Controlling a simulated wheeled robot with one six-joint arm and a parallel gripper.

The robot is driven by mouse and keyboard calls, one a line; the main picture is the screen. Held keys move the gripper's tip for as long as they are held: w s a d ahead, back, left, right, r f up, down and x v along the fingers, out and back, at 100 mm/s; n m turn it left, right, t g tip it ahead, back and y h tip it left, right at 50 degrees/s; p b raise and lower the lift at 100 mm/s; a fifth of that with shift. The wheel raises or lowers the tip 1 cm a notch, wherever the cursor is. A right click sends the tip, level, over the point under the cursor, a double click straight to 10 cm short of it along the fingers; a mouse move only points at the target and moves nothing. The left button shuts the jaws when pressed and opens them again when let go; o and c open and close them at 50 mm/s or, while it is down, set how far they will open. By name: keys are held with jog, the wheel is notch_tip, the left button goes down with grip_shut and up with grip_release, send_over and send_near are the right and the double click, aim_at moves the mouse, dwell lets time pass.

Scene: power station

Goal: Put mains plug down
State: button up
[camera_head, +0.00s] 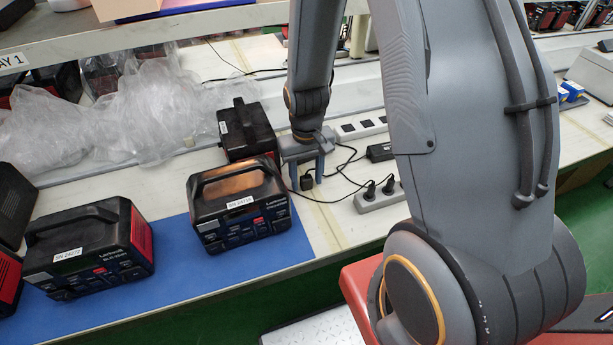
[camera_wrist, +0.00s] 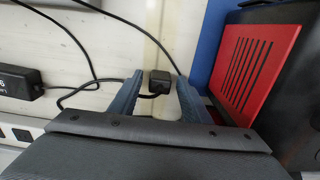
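The mains plug (camera_wrist: 159,82) is small and black, with a black cable running from it. In the wrist view it sits between the tips of my gripper (camera_wrist: 160,80), with a gap visible on both sides. In the head view, my gripper (camera_head: 306,175) points down at the bench beside the power stations, and the plug (camera_head: 306,183) shows between its two fingers. The fingers are apart and do not seem to touch the plug. The plug appears to rest on the pale bench top.
A power station (camera_head: 240,204) stands on the blue mat (camera_head: 190,277), left of my gripper; another (camera_head: 246,130) stands behind. A socket strip (camera_head: 378,196) with plugs and a black adapter (camera_head: 380,152) lie to the right. Loose cables cross the bench.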

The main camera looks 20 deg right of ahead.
aim_at(306, 177)
notch_tip(306, 177, up, 12)
jog(key=r+b, duration=0.1)
jog(key=b, duration=0.1)
jog(key=s+r, duration=0.1)
jog(key=s, duration=0.8)
jog(key=shift+s+t, duration=0.2)
jog(key=shift+t, duration=0.2)
jog(key=shift+r, duration=0.1)
